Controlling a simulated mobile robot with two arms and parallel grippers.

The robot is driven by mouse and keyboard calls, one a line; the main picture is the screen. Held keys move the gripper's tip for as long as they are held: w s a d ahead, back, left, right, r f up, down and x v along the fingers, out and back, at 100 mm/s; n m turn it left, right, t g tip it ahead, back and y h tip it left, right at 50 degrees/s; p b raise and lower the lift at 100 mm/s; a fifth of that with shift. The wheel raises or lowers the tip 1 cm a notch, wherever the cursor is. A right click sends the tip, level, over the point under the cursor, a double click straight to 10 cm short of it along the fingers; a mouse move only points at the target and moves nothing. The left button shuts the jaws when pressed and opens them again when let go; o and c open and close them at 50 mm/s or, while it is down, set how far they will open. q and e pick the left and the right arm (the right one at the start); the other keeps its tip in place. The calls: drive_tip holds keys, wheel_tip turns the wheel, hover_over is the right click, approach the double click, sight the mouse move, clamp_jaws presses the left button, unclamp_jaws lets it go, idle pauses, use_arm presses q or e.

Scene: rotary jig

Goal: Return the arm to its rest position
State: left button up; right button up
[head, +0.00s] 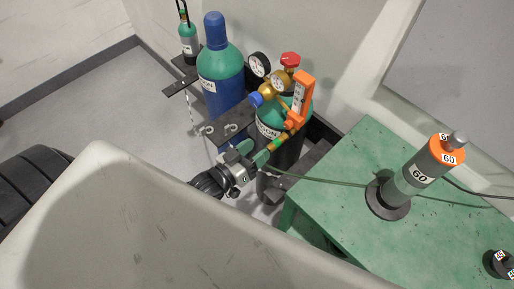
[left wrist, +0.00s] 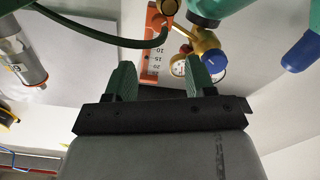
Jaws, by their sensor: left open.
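My left gripper (head: 254,152) is in the middle of the head view, in front of the gas cylinders. In the left wrist view its two green fingers (left wrist: 160,78) stand wide apart with nothing held between them. Beyond them are the brass regulator (left wrist: 203,42) with its gauge and an orange flowmeter (left wrist: 155,48) with a number scale. In the head view the orange flowmeter (head: 301,97) stands above the dark, green-topped cylinder (head: 285,150), close behind the fingers; I cannot tell whether they touch anything. My right gripper is not in view.
A blue cylinder with a green shoulder (head: 221,80) and a smaller cylinder (head: 188,40) stand behind to the left. A green hose (head: 325,182) runs right across the green table (head: 335,175). On it stands a grey, orange-topped post (head: 415,178). Floor (head: 100,90) at left is clear.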

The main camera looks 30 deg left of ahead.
use_arm(q)
drive_tip(key=shift+f, duration=0.1)
drive_tip(key=s+a+f+g+y, duration=0.2)
drive_tip(key=s+f+g, duration=0.1)
drive_tip(key=f, duration=0.6)
drive_tip(key=s+a+f+g+y, duration=0.15)
drive_tip(key=s+f, duration=0.25)
drive_tip(key=f, duration=0.4)
drive_tip(key=s+a+f+g+y, duration=0.1)
drive_tip(key=s+f+g, duration=0.2)
drive_tip(key=f, duration=0.6)
drive_tip(key=s+f+g+y, duration=0.1)
drive_tip(key=s+f+g, duration=0.3)
drive_tip(key=s+f, duration=0.3)
drive_tip(key=s+f+m+g, duration=0.1)
drive_tip(key=s+f+g, duration=0.3)
drive_tip(key=s, duration=1.2)
wheel_tip(320, 180, down, 3)
drive_tip(key=shift+s+r+m+y, duration=0.15)
drive_tip(key=shift+m+y, duration=0.15)
drive_tip(key=shift+y, duration=0.05)
